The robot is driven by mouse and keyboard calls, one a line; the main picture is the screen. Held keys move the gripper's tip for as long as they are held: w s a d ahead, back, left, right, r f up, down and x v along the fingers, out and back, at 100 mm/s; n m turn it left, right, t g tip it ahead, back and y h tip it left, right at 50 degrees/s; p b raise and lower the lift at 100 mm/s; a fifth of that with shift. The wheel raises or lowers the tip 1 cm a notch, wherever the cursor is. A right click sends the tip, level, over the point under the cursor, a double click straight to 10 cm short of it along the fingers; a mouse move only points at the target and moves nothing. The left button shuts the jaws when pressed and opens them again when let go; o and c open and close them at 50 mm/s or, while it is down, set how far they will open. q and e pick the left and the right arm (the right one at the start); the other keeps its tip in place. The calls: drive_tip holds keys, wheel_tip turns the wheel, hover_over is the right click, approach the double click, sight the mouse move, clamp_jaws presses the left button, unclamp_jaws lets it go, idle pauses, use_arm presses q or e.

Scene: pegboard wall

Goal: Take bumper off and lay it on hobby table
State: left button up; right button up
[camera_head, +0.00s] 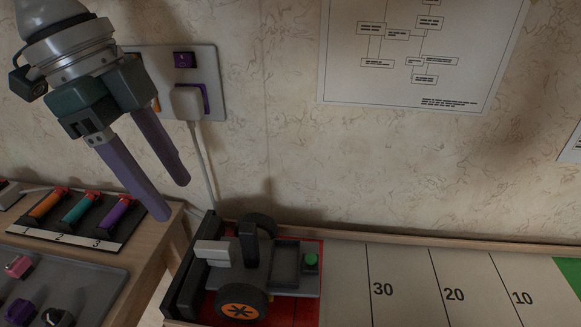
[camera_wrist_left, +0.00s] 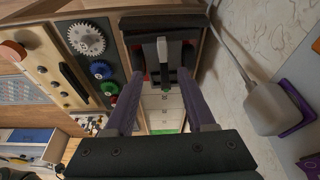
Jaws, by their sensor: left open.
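A small toy car (camera_head: 262,280) with black wheels and an orange hub stands on the red end of a numbered track. A wide black bar (camera_head: 188,277), which looks like the bumper, stands at the car's left end; it also shows at the top of the left wrist view (camera_wrist_left: 140,22). A light grey block (camera_head: 212,252) sits beside the bar. My left gripper (camera_head: 170,197) is open and empty, its purple fingers pointing down, above and left of the car and apart from it. A wooden table (camera_head: 150,275), perhaps the hobby table, is at the left. My right gripper is not in view.
The table carries a rack of colored-handled tools (camera_head: 82,214) and a grey tray (camera_head: 75,277). A wall socket (camera_head: 207,62) with a plug and hanging cord is close behind my left gripper. The numbered track (camera_head: 410,285) is clear right of the car.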

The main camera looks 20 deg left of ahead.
sight(210, 245)
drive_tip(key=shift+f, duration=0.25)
use_arm(q)
drive_tip(key=b+x, duration=0.2)
drive_tip(key=x, duration=0.8)
drive_tip(key=shift+w+a+f, duration=0.1)
drive_tip(key=shift+w+a, duration=0.05)
drive_tip(key=shift+a, duration=0.05)
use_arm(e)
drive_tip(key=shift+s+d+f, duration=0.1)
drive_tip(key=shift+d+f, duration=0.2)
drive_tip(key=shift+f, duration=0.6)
use_arm(q)
drive_tip(key=shift+c, duration=0.6)
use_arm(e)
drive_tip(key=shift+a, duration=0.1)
use_arm(q)
clamp_jaws()
